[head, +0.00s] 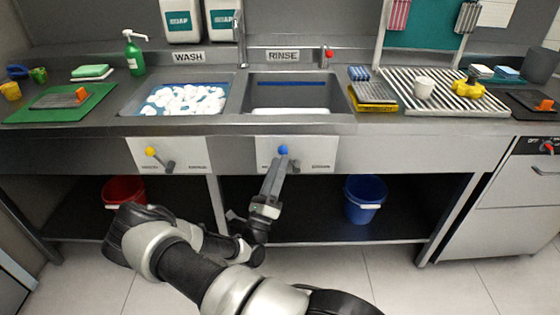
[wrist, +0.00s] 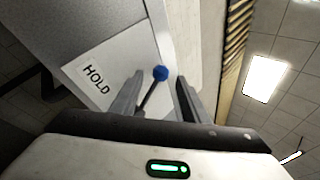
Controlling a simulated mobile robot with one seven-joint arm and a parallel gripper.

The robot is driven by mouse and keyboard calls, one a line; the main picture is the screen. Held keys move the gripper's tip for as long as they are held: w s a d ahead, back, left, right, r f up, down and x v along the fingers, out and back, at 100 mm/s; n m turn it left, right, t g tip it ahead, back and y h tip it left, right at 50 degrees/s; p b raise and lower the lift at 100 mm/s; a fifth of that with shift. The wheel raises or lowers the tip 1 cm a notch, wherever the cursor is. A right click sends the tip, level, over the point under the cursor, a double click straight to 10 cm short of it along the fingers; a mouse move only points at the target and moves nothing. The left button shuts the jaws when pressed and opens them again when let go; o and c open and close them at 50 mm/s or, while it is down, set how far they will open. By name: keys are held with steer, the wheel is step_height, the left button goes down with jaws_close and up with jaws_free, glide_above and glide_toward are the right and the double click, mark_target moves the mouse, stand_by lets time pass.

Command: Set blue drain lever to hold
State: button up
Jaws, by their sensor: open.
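The blue drain lever has a blue ball knob (head: 283,150) on the pale panel (head: 320,157) under the RINSE basin. In the wrist view its blue knob (wrist: 160,73) sits on a thin dark rod. My gripper (head: 277,163) is at this panel, just below the knob. In the wrist view my gripper (wrist: 159,80) is open, with a finger on each side of the lever. I cannot tell whether either finger touches it. A HOLD label (wrist: 95,78) shows on the panel, left of the lever. My gripper hides part of the rod in the head view.
A yellow-knobbed lever (head: 151,152) is on another panel under the WASH basin. A red bucket (head: 123,190) and a blue bucket (head: 363,200) stand on the lower shelf. The counter edge overhangs the panels.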

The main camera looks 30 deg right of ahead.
steer(key=v, duration=1.5)
steer(key=shift+p, duration=0.3)
steer(key=shift+s+a+f, duration=0.1)
steer(key=shift+f, duration=0.05)
steer(key=s+d+r+m+g+y, duration=0.1)
steer(key=s+r+m+g+y, duration=0.35)
steer(key=r+m+g, duration=0.45)
steer(key=s+r+m+g+y, duration=0.3)
steer(key=s+r+m+g, duration=0.15)
steer(key=m+g, duration=0.8)
steer(key=s+a+r+m+t+y, duration=0.3)
steer(key=a+r+m+t+y, duration=0.35)
steer(key=r, duration=0.25)
steer(key=s+a+r+m+t+y, duration=0.3)
steer(key=a+r+m+t+y, duration=0.3)
steer(key=r+m, duration=0.2)
step_height(320, 180, up, 24)
steer(key=p, duration=2.3)
steer(key=shift+s+a+p, duration=0.2)
steer(key=shift+s+p, duration=0.05)
steer(key=shift+p, duration=0.1)
